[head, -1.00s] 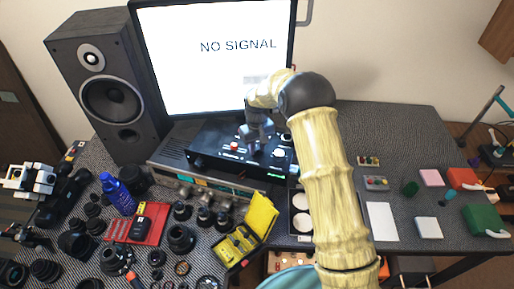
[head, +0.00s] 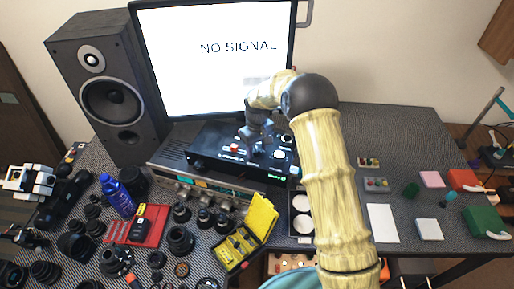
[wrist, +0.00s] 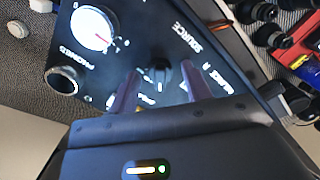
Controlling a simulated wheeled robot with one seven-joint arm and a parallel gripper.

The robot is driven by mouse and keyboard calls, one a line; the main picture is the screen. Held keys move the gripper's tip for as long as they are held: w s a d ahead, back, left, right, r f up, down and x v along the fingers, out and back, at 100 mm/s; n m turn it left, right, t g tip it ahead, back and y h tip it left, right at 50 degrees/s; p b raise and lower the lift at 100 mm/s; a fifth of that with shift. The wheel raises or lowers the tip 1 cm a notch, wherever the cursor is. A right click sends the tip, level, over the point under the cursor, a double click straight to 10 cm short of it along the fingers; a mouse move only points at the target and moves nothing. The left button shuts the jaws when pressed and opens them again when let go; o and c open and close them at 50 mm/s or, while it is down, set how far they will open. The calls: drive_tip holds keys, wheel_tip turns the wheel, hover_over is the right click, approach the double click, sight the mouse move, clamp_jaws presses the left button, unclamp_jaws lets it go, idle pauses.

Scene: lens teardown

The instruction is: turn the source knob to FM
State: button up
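The source knob (wrist: 161,72) is a small dark knob on the black panel of the amplifier (wrist: 215,60), under the printed word SOURCE in the wrist view. My gripper (wrist: 160,82) is over it, one finger on each side. A gap shows between the knob and each finger, so the gripper is open around it and does not appear to grip. Small white marks ring the knob; they are too blurred to read, and the pointer direction is unclear. In the head view my gripper (head: 258,148) is over the amplifier (head: 210,155) and hides the knob.
A white dial with a red pointer (wrist: 92,28) and the phones socket (wrist: 62,80) are beside the knob. The monitor (head: 215,70) reading NO SIGNAL stands behind, the speaker (head: 95,85) to the left. A yellow case (head: 262,215) and several lenses lie in front.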

sight(257, 149)
wheel_tip(257, 149, up, 17)
drive_tip(key=b, duration=0.3)
drive_tip(key=shift+r, duration=0.15)
idle(0.3)
drive_tip(key=s+d+f+m+t, duration=0.1)
drive_tip(key=s+d+f+m, duration=0.1)
drive_tip(key=s+d, duration=0.4)
drive_tip(key=s+d+f+m, duration=0.2)
drive_tip(key=s+d, duration=0.4)
drive_tip(key=s, duration=0.6)
drive_tip(key=s+d+f+m+t, duration=0.1)
drive_tip(key=s+d+f+m, duration=0.2)
drive_tip(key=s, duration=0.7)
drive_tip(key=d, duration=0.2)
drive_tip(key=shift+d+m+t, duration=0.3)
drive_tip(key=shift+d+m, duration=0.1)
drive_tip(key=shift+c, duration=0.4)
